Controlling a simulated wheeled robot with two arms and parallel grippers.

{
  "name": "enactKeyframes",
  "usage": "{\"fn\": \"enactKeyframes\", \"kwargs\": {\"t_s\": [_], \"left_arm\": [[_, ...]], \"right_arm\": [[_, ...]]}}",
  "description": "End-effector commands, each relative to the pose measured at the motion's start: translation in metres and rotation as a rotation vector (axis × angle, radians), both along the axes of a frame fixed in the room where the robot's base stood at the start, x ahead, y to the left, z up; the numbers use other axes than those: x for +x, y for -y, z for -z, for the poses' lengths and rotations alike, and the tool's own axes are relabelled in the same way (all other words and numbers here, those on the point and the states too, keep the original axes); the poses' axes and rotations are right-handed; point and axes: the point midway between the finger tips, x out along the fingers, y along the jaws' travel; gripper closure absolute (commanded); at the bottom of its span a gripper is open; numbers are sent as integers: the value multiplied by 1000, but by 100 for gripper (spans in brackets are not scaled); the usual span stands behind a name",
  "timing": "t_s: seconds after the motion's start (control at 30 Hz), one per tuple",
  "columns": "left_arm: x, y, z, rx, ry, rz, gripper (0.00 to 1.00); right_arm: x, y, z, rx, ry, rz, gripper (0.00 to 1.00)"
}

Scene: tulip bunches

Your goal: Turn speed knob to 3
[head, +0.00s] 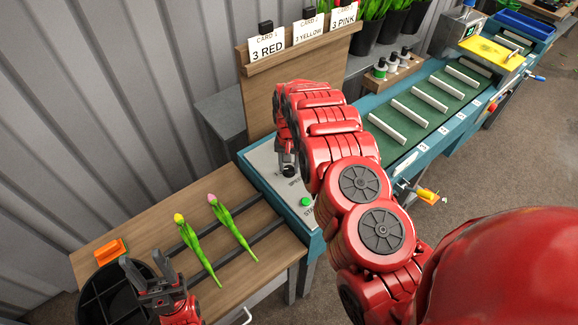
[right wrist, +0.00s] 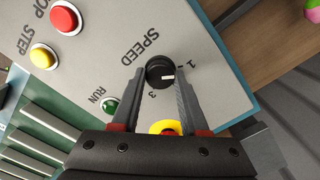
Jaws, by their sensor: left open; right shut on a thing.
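The black speed knob (right wrist: 160,72) sits on the grey control panel (right wrist: 215,75) next to the word SPEED. A pale mark on its top points toward the lower right in the right wrist view, between the printed 1 and 3. My right gripper (right wrist: 158,84) is shut on the knob, one finger on each side. In the head view the knob (head: 289,171) shows just below my right gripper (head: 286,158). My left gripper (head: 150,277) is open and empty above the wooden table (head: 130,222), near a black round bin (head: 95,300).
A green run button (right wrist: 109,104), a red stop button (right wrist: 65,18) and a yellow step button (right wrist: 42,56) are on the panel. Two tulips (head: 198,250) (head: 232,225) and an orange object (head: 111,251) lie on the table. A card board (head: 262,92) stands behind the panel.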

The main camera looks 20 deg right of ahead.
Motion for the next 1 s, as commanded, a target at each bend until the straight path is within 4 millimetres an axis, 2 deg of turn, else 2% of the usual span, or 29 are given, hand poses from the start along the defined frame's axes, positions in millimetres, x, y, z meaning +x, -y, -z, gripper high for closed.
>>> {"fn": "enactKeyframes", "kwargs": {"t_s": [0.4,1.0], "left_arm": [[0,0,13,0,0,0,50],[0,0,8,0,0,0,50]], "right_arm": [[1,-1,0,1,2,358,100],[0,0,-1,-1,3,929,100]]}}
